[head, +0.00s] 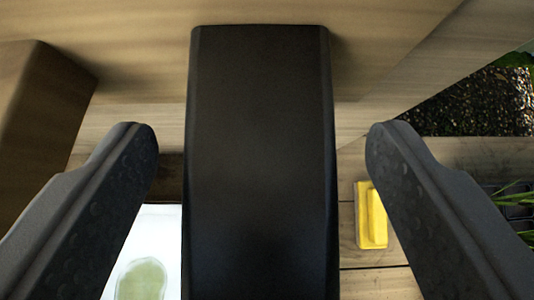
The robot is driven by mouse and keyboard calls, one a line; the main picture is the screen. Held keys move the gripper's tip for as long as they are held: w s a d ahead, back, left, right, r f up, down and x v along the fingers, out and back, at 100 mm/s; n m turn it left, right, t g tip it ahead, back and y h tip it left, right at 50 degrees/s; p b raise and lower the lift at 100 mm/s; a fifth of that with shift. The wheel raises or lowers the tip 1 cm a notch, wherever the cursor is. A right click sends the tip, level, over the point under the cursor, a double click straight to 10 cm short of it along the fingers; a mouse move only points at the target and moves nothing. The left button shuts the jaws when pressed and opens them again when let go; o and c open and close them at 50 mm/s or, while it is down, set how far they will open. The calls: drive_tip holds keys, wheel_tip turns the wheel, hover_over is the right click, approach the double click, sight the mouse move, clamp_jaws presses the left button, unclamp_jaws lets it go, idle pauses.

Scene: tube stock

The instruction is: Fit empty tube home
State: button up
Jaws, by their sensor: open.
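A black, smooth-sided tube (260,90), which looks like the empty tube, fills the middle of the head view. It runs from near the top of the picture down past the bottom edge. My gripper (262,150) is open, with one dark finger on each side of the tube. A clear gap shows between each finger and the tube's sides. The tube's inside and lower end are hidden. At the right edge, part of a dark celled tray (515,211) with green leaves shows behind my right finger.
A wooden block or wall (40,120) stands at the left, and wooden surfaces (420,40) lie behind the tube. A yellow block (370,215) sits on the boards at right. A white panel with a green blotch (150,225) is at lower left. Dark gravel (470,100) shows at upper right.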

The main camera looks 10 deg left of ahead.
drive_tip(key=b+v, duration=0.2)
drive_tip(key=v, duration=1.1)
drive_tip(key=shift+s, duration=0.2)
drive_tip(key=shift+r, duration=0.1)
drive_tip(key=shift+d, duration=0.1)
drive_tip(key=s+d+r+m+t+h+b, duration=0.2)
drive_tip(key=s+d+r+t+b, duration=0.4)
drive_tip(key=s+d+r, duration=1.5)
wheel_tip(320, 180, up, 3)
drive_tip(key=shift+s+d+f+m+t+h+b, duration=0.2)
drive_tip(key=shift+m+t+h+b, duration=0.1)
drive_tip(key=shift+m+b, duration=0.4)
